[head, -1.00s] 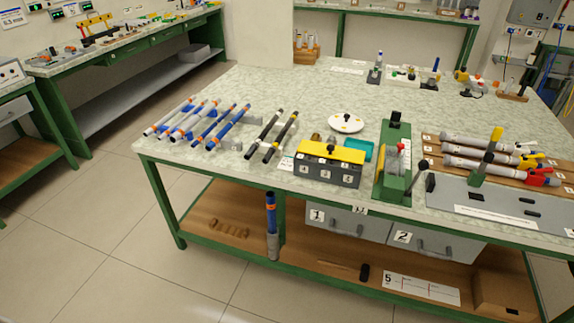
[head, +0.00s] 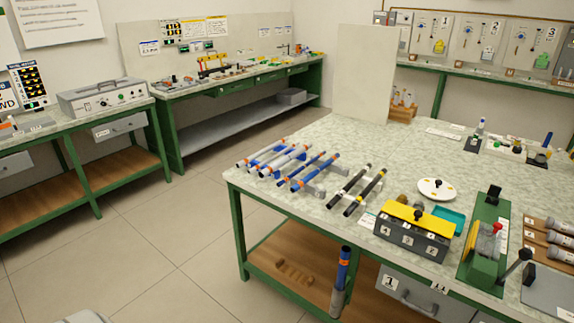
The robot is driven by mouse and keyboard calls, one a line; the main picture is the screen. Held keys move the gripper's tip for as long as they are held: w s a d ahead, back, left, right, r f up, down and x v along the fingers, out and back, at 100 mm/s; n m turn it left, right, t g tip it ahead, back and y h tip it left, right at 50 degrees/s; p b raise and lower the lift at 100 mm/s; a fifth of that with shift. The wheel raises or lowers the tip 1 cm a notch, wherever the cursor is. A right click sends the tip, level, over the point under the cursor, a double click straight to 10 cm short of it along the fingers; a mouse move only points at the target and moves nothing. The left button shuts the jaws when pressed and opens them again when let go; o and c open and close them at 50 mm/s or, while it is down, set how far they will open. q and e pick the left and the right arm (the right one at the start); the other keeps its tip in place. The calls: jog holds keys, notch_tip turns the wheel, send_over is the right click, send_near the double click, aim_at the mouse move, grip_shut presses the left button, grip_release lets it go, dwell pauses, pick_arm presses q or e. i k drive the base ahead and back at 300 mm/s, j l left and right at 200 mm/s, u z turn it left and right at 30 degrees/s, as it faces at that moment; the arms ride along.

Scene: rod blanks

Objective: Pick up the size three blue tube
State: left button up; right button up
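Several blue and grey tubes with orange bands lie slanted side by side on a rack at the left end of the green-framed table (head: 330,135). A blue tube (head: 321,171) lies at the right of this group, and another blue tube (head: 262,152) lies farther left. I cannot read any size marks on the tubes. Neither of my grippers is in view.
Black rods (head: 366,193) lie right of the tubes. A yellow-topped box (head: 411,234), a white disc (head: 436,189), a teal tray (head: 449,221) and a green press (head: 485,240) stand farther right. The floor (head: 150,240) left of the table is clear.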

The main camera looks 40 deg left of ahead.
aim_at(300, 184)
jog(key=i+j+u, duration=0.15)
jog(key=j+u, duration=0.2)
jog(key=i+j+u, duration=0.45)
jog(key=j+u, duration=0.2)
